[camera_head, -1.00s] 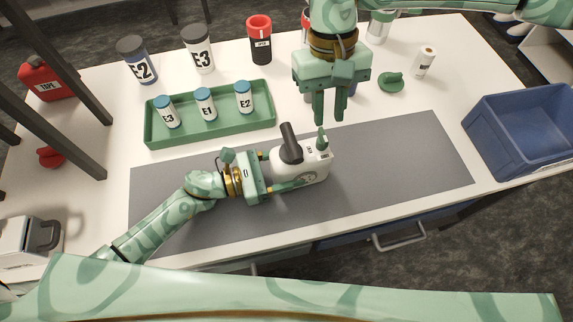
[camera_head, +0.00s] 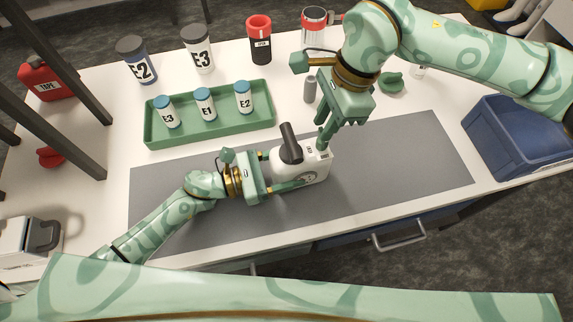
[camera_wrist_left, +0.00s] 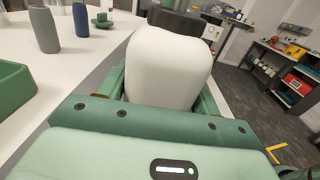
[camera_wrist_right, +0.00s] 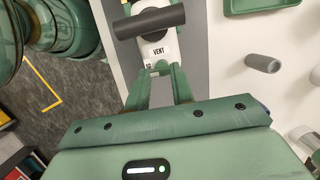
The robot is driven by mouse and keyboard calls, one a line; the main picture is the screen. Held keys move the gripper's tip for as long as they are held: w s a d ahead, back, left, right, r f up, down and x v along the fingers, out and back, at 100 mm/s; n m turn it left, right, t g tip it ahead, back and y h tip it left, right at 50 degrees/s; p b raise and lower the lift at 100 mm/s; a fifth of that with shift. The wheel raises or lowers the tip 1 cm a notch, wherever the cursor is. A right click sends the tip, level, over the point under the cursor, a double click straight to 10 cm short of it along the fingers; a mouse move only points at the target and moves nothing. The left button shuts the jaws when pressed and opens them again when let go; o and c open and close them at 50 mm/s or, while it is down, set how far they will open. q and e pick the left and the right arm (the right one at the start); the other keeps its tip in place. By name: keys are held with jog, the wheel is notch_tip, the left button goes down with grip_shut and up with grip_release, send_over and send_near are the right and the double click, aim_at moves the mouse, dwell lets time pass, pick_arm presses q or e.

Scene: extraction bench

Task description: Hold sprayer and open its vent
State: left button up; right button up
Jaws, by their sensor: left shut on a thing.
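The white sprayer (camera_head: 311,170) with a dark grey pump handle (camera_head: 291,143) is on the grey mat (camera_head: 400,160). My left gripper (camera_head: 283,171) is shut on the sprayer body, which fills the middle of the left wrist view (camera_wrist_left: 168,65). My right gripper (camera_head: 323,147) points down at the sprayer's right end, where the green vent knob is hidden behind the fingers. In the right wrist view my right fingers (camera_wrist_right: 159,76) are apart, with their tips close to the sprayer's "VENT" label (camera_wrist_right: 160,51). Contact with the knob cannot be made out.
A green tray (camera_head: 160,138) with several blue-capped bottles stands behind the mat. A grey cylinder (camera_head: 310,88) stands near my right gripper. A blue crate (camera_head: 520,140) is at the right edge. The mat's right part is clear.

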aim_at(315, 168)
jog(key=n, duration=0.3)
jog(key=shift+g, duration=0.3)
jog(key=n+h, duration=0.1)
jog(key=n, duration=0.4)
jog(key=shift+g, duration=0.4)
jog(key=n+h, duration=0.1)
jog(key=n, duration=0.2)
jog(key=shift+n, duration=0.4)
jog(key=n+h, duration=0.1)
jog(key=n, duration=0.4)
jog(key=shift+n+h, duration=0.3)
jog(key=shift+n, duration=0.3)
jog(key=x, duration=0.2)
jog(key=w+x, duration=0.1)
jog(key=x, duration=0.2)
jog(key=shift+a, duration=0.2)
jog(key=c, duration=0.4)
